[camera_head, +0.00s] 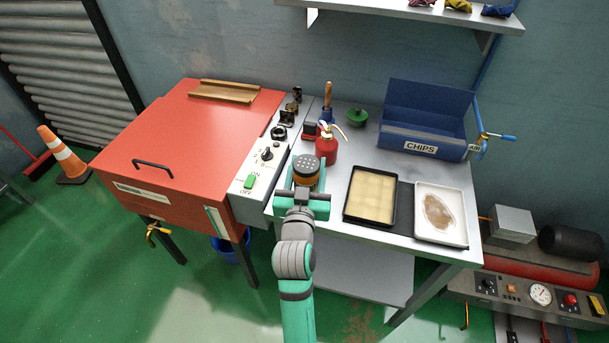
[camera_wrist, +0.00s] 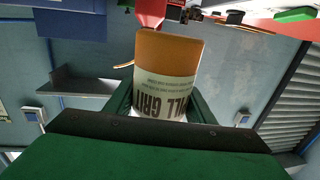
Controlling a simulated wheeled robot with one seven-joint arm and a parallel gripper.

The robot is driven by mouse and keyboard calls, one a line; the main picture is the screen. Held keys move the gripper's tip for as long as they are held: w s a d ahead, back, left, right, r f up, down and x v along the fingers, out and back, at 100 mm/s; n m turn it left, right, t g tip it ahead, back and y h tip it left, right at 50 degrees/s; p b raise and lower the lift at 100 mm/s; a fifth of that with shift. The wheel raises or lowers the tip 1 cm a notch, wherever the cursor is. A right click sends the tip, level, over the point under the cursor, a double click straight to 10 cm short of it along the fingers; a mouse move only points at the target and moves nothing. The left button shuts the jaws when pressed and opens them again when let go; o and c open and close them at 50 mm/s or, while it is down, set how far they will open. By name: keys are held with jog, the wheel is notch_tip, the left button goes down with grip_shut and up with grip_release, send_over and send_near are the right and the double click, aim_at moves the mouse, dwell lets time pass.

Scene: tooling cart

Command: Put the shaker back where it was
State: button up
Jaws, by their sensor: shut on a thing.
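The shaker (camera_head: 306,168) is an orange cylinder with a dark grey perforated cap and a pale label. In the head view it is upright at the left front of the grey cart top (camera_head: 340,172), just right of the control panel. My gripper (camera_head: 303,192) is shut on it from the front. In the wrist view the shaker (camera_wrist: 168,75) stands between the green fingers (camera_wrist: 165,112), its label partly readable as "GRIT". The fingers cover its sides. I cannot tell whether its base touches the cart top.
A red oil can (camera_head: 327,150) stands close behind the shaker. A black tray (camera_head: 347,212) with a tan layer lies to the right, then a white tray (camera_head: 463,238). Behind are a blue CHIPS bin (camera_head: 425,105) and a green-topped item (camera_head: 357,117). A red cabinet (camera_head: 190,140) adjoins on the left.

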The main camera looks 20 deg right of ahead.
jog(key=w+f, duration=0.4)
jog(key=f, duration=0.1)
jog(key=w+d+f, duration=0.1)
jog(key=f, duration=0.2)
jog(key=shift+w+f, duration=0.25)
jog(key=shift+w, duration=0.15)
jog(key=shift+s+a+f, duration=0.15)
jog(key=shift+f, duration=0.15)
jog(key=shift+f, duration=0.15)
jog(key=o, duration=1.1)
jog(key=shift+o, duration=0.9)
jog(key=shift+s, duration=0.1)
